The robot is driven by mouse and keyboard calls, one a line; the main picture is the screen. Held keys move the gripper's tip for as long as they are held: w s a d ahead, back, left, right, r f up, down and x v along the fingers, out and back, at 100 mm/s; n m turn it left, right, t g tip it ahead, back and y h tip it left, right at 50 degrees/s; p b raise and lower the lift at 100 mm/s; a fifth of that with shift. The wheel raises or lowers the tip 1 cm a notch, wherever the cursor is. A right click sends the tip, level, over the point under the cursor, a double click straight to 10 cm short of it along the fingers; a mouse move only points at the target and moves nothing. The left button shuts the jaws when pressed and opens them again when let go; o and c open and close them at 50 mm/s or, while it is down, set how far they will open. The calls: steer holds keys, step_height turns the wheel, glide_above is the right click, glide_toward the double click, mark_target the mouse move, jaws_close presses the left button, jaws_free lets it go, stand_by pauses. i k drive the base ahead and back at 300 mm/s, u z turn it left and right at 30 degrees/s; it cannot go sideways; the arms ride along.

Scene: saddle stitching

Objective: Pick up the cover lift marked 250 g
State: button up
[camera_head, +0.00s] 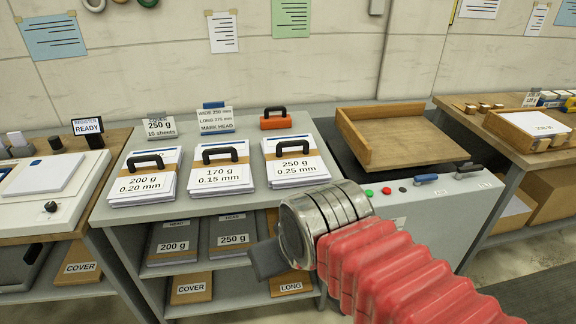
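The lift marked 250 g, 0.25 mm (296,171) is a white paper stack with a brown band and a black handle. It lies at the right end of a row of three on the grey bench. The 170 g, 0.15 mm lift (222,178) is in the middle, and the 200 g, 0.20 mm lift (143,189) is at the left. My gripper (267,260) is below and in front of the 250 g lift in the picture, apart from it. Its dark tip points left and down; whether it is open or shut does not show.
A sign reading 250 g, 16 sheets (159,127) stands behind the row. An orange block with a black handle (276,119) sits behind the 250 g lift. A wooden tray (395,140) is to the right. Shelves below hold more stacks, one marked 250 g (233,238).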

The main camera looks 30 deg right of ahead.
mark_target(290, 161)
steer(key=u, duration=0.05)
steer(key=k, duration=0.65)
steer(key=u, duration=0.4)
steer(key=i, duration=1.5)
steer(key=z, duration=0.4)
